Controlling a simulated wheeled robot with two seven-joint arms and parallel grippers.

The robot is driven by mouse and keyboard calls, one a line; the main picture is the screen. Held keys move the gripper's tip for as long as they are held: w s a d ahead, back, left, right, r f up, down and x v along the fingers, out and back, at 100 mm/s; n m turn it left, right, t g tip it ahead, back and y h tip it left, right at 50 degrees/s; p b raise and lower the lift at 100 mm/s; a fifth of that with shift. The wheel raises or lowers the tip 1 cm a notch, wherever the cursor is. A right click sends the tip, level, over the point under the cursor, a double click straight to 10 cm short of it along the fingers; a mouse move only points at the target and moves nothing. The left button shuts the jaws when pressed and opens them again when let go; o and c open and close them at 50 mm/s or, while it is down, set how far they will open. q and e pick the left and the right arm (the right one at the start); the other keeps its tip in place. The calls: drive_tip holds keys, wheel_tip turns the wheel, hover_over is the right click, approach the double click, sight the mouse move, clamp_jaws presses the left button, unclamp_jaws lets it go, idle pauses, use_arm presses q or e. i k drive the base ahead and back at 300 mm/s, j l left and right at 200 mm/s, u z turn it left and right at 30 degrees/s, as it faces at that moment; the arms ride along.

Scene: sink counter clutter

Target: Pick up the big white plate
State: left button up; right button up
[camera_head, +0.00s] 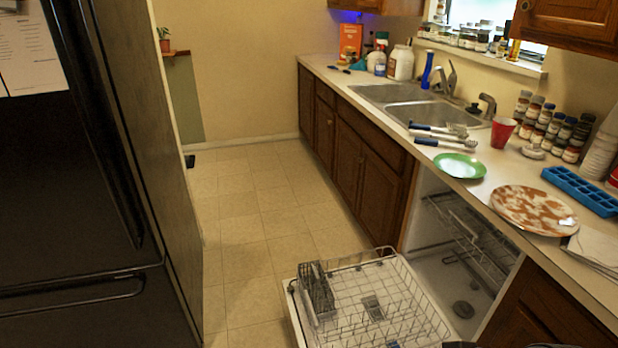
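The big white plate (533,211) lies flat on the counter at the right, above and just right of the open dishwasher. Its surface is covered with reddish-brown stains. A small white item lies on its right part. No gripper can be made out in the head view. Only small dark shapes show at the bottom edge, right of centre, and I cannot tell what they are. Nothing is seen touching the plate.
The open dishwasher rack (372,305) extends below the counter. A green plate (459,165), blue ice tray (581,191), red cup (502,132) and stacked white sheets (598,246) lie around the plate. Spice jars (553,130) stand behind. A dark fridge (75,180) stands left; floor between is clear.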

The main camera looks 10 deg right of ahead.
sight(534, 210)
drive_tip(key=z, duration=1.7)
